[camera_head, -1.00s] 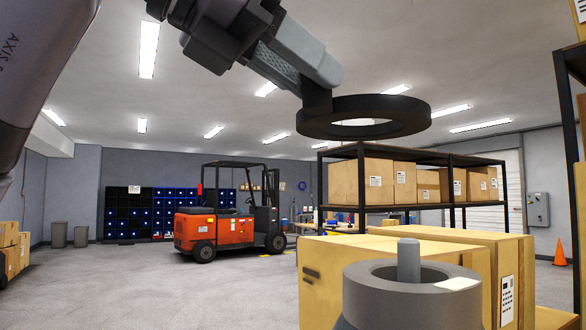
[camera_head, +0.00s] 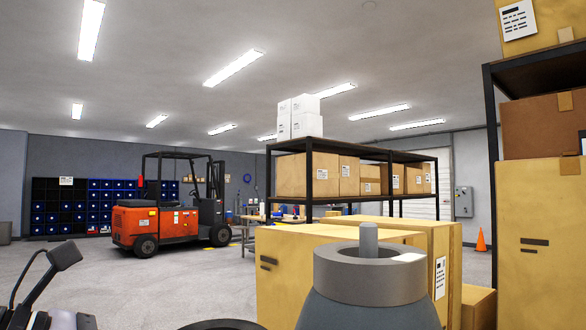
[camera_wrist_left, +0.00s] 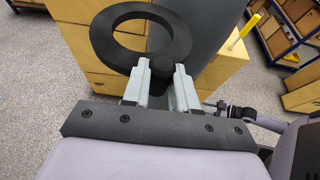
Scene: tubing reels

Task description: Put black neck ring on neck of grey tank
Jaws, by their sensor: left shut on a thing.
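The grey tank (camera_head: 350,312) stands upright at the bottom centre of the head view. A lighter grey collar and a thin upright post (camera_head: 369,240) top it, with no ring around them. The black neck ring (camera_head: 222,325) shows only as a dark arc at the bottom edge, left of the tank and apart from it in the picture. In the left wrist view the whole ring (camera_wrist_left: 102,38) shows. My left gripper (camera_wrist_left: 160,80) is shut on the dark knob at its rim. My right gripper is not in view.
Large cardboard boxes (camera_head: 285,285) stand right behind the tank. A black-framed rack (camera_head: 308,178) with boxes is beyond them, and tall shelving (camera_head: 492,160) rises at the right. An orange forklift (camera_head: 160,222) stands farther back on the left. Open floor (camera_head: 195,280) lies between.

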